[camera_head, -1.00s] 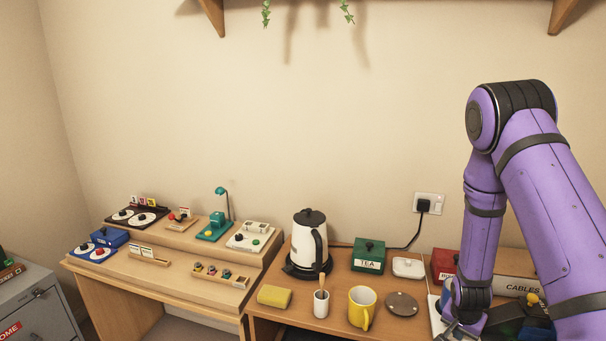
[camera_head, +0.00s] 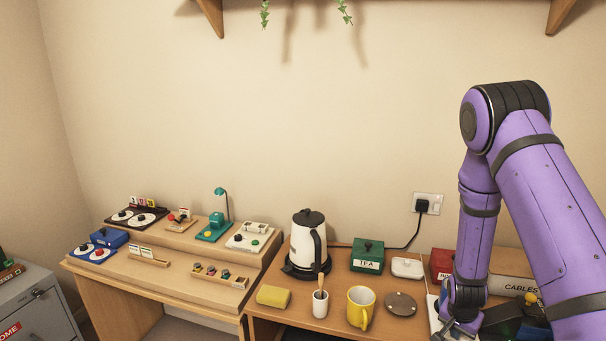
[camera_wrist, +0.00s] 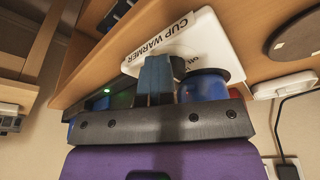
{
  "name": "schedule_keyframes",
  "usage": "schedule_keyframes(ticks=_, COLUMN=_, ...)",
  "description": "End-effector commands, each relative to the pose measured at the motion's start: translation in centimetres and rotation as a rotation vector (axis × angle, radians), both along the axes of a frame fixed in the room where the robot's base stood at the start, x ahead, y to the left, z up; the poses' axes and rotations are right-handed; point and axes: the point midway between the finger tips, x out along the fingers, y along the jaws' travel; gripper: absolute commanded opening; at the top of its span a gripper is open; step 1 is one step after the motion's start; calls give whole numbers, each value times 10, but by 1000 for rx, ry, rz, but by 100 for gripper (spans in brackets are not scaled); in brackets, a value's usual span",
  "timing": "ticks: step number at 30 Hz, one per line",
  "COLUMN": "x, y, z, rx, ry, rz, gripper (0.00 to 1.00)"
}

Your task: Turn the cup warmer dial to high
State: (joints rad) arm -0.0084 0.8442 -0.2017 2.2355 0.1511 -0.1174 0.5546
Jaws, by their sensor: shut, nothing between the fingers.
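The white cup warmer (camera_wrist: 207,38), lettered "CUP WARMER", shows in the wrist view, upside down, beyond my fingers. In the head view a white edge of it (camera_head: 433,312) shows left of my gripper. My gripper (camera_wrist: 155,64) is shut and empty, its fingertips over the warmer's edge beside small dark lettering that looks like "off". A blue round part (camera_wrist: 204,84) sits just right of the fingers; I cannot tell whether it is the dial. The dial's setting and any contact are hidden. My gripper (camera_head: 453,328) is low at the desk's right in the head view.
A round brown coaster (camera_head: 401,304), a yellow mug (camera_head: 361,307), a white cup with a stick (camera_head: 320,305) and a kettle (camera_head: 306,245) stand to the left. A green TEA box (camera_head: 368,256) is behind. A CABLES box (camera_head: 515,288) is at right.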

Motion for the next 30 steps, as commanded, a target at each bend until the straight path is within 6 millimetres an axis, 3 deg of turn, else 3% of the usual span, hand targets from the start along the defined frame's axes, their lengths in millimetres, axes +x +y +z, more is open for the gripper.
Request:
schedule_keyframes(ticks=1, x=7, y=14, z=-5, rx=9, ry=-3, rz=31, gripper=0)
schedule_keyframes(ticks=3, x=9, y=15, z=-5, rx=9, ry=-4, rz=32, gripper=0)
schedule_keyframes(ticks=30, x=15, y=17, z=-5, rx=9, ry=-6, rz=28, gripper=0)
